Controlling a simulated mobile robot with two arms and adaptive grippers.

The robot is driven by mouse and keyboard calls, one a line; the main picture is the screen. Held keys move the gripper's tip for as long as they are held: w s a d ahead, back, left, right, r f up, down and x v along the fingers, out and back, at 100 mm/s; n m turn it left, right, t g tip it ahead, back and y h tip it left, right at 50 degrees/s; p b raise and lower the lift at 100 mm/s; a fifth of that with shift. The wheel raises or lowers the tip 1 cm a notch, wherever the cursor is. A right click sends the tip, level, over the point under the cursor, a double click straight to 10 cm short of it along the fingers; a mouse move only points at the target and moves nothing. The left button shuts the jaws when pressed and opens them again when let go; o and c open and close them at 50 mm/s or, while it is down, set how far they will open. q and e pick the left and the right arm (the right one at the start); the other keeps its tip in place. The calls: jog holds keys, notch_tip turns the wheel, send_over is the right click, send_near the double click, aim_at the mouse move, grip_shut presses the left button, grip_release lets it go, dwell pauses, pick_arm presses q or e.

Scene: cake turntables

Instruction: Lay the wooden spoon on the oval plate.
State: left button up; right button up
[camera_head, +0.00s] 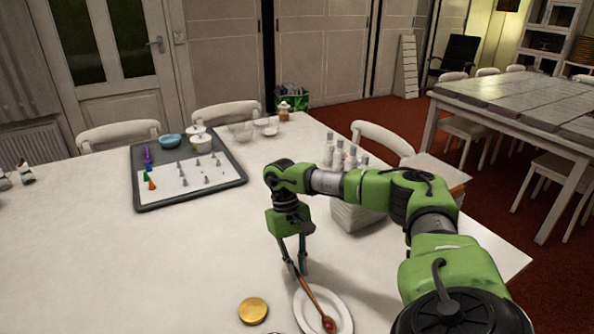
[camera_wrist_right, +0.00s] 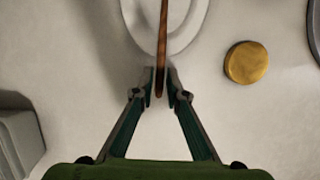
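The wooden spoon (camera_head: 311,297) lies across the white oval plate (camera_head: 344,308), its bowl at the near side of the plate and its handle reaching past the far rim. In the right wrist view the spoon's handle (camera_wrist_right: 162,48) runs over the plate (camera_wrist_right: 193,22) and its end comes between my fingertips. My right gripper (camera_head: 297,268) points down just beyond the plate's far rim. Its fingers are parted around the handle end, with a small gap on each side in the wrist view (camera_wrist_right: 166,88). My left gripper is not in view.
A round golden lid (camera_head: 253,311) lies left of the plate. A dark tray (camera_head: 143,193) with piping tips and bowls is farther back left.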

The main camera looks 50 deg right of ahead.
jog(key=shift+o, duration=1)
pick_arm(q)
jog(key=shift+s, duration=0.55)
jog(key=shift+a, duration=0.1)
pick_arm(e)
jog(key=shift+r, duration=0.15)
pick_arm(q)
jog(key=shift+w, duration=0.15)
pick_arm(e)
jog(key=v, duration=1.1)
jog(key=shift+r, duration=0.35)
jog(key=shift+w+d, duration=0.1)
